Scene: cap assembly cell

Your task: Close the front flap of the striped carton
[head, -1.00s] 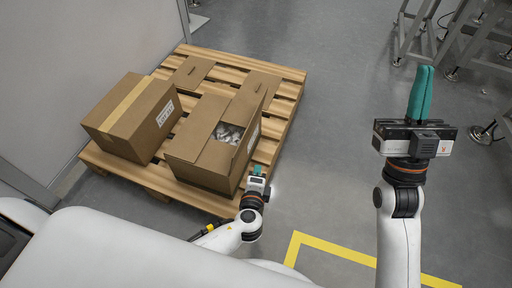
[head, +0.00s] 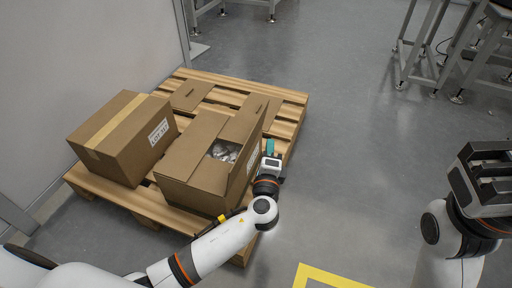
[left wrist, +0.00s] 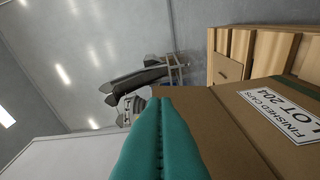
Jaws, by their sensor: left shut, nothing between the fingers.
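An open brown carton (head: 190,195) stands on the pallet, with grey-white contents (head: 224,152) showing through its top. One panel (head: 200,130) covers the left part of the top, and a flap (head: 243,150) stands up along the right side. Which flap is the front one I cannot tell. In the left wrist view a carton face (left wrist: 235,125) has a white label (left wrist: 287,110) and a dark green stripe. My left gripper (head: 270,147) is shut and empty, just right of the upright flap; contact is unclear.
A taped closed carton (head: 122,140) stands to the left on the wooden pallet (head: 290,97). Flat cardboard pieces (head: 192,95) lie at the back. A wall (head: 80,50) is at the left, metal frames (head: 425,50) at the upper right.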

